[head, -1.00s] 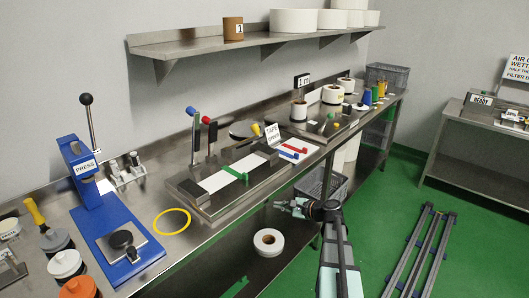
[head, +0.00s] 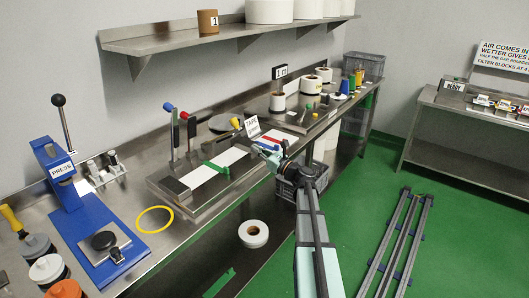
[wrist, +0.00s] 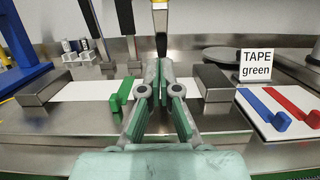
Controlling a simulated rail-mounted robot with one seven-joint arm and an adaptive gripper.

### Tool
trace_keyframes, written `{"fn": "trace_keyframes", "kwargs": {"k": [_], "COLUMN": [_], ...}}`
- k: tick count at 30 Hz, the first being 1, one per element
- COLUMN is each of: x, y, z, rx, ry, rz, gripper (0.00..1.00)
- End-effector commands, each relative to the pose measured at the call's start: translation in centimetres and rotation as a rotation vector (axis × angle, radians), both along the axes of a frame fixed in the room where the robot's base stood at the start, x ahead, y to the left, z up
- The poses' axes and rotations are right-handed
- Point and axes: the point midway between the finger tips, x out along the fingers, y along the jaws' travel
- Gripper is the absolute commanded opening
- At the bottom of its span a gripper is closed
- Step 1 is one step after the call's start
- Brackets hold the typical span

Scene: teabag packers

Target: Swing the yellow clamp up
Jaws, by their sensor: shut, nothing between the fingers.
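The yellow clamp (head: 235,123) is on the bench fixture. In the head view its lever leans low to the right, with the yellow tip at its raised end. The blue clamp (head: 169,107) and red clamp (head: 184,115) beside it stand upright. In the wrist view the yellow clamp (wrist: 160,4) is at the top centre, and its upper part is cut off by the frame edge. My gripper (wrist: 160,68) is shut and empty in front of it, apart from it, over the fixture. In the head view my gripper (head: 266,155) is at the bench's front edge.
A "TAPE green" sign (wrist: 255,64) stands to the right, with blue (wrist: 281,120) and red (wrist: 309,118) pieces before it. A green strip (wrist: 120,97) lies left of my fingers. Metal blocks (wrist: 212,82) flank the white strip. The blue press (head: 62,180) is far left.

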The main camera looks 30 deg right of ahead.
Motion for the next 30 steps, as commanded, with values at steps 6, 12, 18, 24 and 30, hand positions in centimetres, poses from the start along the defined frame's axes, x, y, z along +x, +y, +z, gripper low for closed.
{"fn": "trace_keyframes", "kwargs": {"k": [6,12,18,24,30], "x": [4.0,5.0,5.4,5.4,5.4], "y": [1.6,2.1,2.3,2.3,2.2], "z": [1.1,3.4,4.1,4.0,4.2], "rx": [0.001,-0.002,-0.002,-0.001,-0.002], "ry": [-0.001,-0.002,-0.001,0.000,0.001], "rz": [0.002,0.001,0.000,0.000,-0.001], "gripper": [0.00,0.00,0.00,0.00,0.00]}}
